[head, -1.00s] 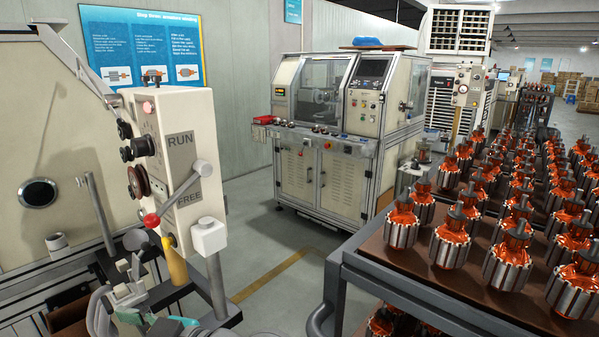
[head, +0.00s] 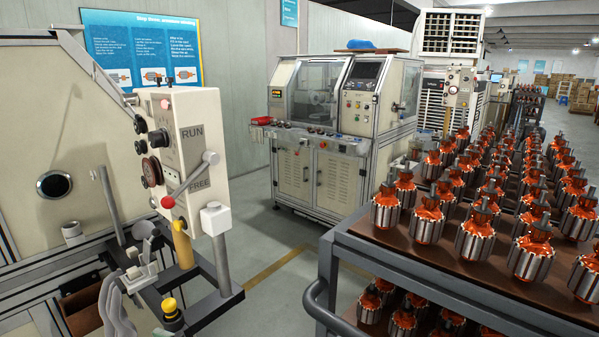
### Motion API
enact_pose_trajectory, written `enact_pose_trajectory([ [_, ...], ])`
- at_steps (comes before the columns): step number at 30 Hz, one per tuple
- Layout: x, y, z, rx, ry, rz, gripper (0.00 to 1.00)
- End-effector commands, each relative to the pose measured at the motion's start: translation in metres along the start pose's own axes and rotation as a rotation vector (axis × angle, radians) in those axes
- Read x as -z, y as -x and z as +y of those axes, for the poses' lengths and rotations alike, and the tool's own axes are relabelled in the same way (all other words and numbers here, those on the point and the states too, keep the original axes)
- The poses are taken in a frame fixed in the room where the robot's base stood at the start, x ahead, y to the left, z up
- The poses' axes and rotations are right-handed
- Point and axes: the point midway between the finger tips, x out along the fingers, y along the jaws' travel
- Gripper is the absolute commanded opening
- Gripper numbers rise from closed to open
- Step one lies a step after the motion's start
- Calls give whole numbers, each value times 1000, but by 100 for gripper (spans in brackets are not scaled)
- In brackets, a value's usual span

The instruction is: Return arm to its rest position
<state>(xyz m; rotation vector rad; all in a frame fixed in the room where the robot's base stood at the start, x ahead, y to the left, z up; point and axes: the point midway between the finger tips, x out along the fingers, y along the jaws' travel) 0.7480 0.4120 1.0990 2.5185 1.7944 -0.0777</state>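I cannot make out my arm or my gripper in the head view. At the lower left stands the cream winding machine (head: 75,140). Its control box (head: 199,130) is marked RUN and FREE and carries a lever with a red ball (head: 168,202). Below it are pale grey fittings (head: 142,272), a yellow post (head: 183,250) and a yellow button (head: 169,305). Nothing in view shows what my gripper holds.
A rack (head: 355,243) with many copper-wound armatures (head: 427,219) fills the right side, with more on a lower shelf. A grey-cream machine cabinet (head: 318,180) stands behind. Open floor (head: 270,290) lies between the winding machine and the rack.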

Motion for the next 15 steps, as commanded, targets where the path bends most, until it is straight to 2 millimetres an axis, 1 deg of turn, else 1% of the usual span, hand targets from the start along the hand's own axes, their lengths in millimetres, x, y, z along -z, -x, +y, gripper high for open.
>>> enact_pose_trajectory([
  [1, -11, 5, 3, -21, -16, -6, 56],
  [5, -39, 22, 15, -93, -58, -15, 56],
  [8, -69, 41, 24, -170, -100, -24, 56],
  [12, -116, 78, 37, -298, -159, -39, 56],
  [14, -134, 96, 40, -352, -182, -45, 56],
  [15, -146, 108, 41, -388, -195, -48, 56],
])
